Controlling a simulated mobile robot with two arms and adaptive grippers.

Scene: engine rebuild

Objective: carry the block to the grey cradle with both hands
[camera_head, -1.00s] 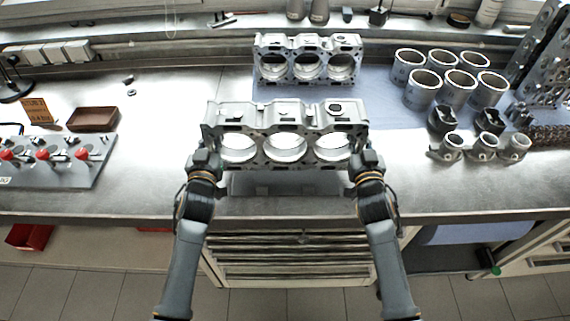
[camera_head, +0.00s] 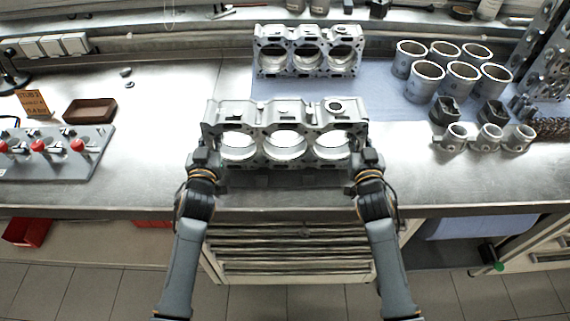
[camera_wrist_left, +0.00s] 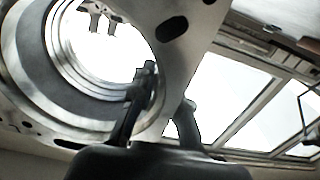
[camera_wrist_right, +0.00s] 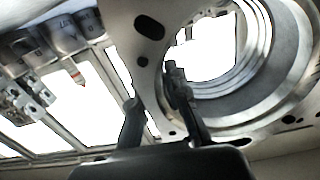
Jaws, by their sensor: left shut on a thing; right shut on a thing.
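The engine block (camera_head: 285,116) is a silver casting with three round bores, level at the front middle of the bench in the head view. My left gripper (camera_head: 207,158) is shut on its left end and my right gripper (camera_head: 362,158) on its right end. In the left wrist view, the fingers (camera_wrist_left: 165,90) pinch the block's wall (camera_wrist_left: 190,60) beside a bore. In the right wrist view, the fingers (camera_wrist_right: 152,90) do the same. A dark grey low shape (camera_head: 285,181) shows under the block's front edge; I cannot tell whether it is the cradle.
A second three-bore block (camera_head: 308,51) stands behind on a blue mat (camera_head: 385,110). Several cylinder liners (camera_head: 424,82) and smaller parts (camera_head: 490,138) stand to the right. A brown tray (camera_head: 90,110) and a board with red knobs (camera_head: 58,166) are left. Bare bench lies between.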

